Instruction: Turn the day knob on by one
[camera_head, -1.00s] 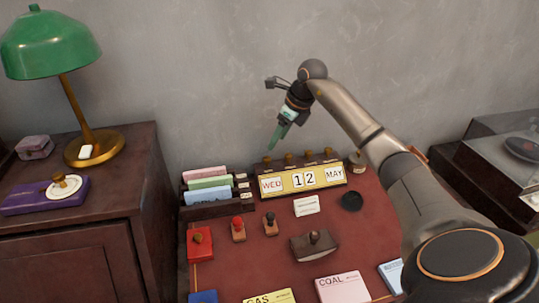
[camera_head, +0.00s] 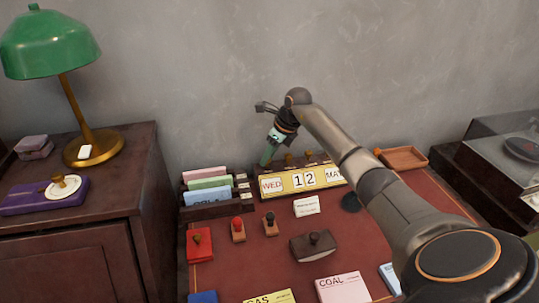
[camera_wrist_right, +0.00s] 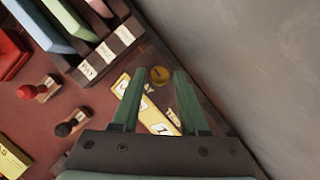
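The calendar (camera_head: 303,181) stands at the back of the red desk and reads WED, 12 and MAY. Brass knobs (camera_head: 289,159) line its top; the leftmost one, above WED, is hidden behind my right gripper in the head view. My left gripper is not in view.
A card rack (camera_head: 208,207) stands close left of the calendar; the grey wall (camera_head: 210,80) is behind. Stamps (camera_head: 238,230), a blotter (camera_head: 313,246) and bill cards (camera_head: 342,288) lie in front. A wooden tray (camera_head: 402,158) is at the back right.

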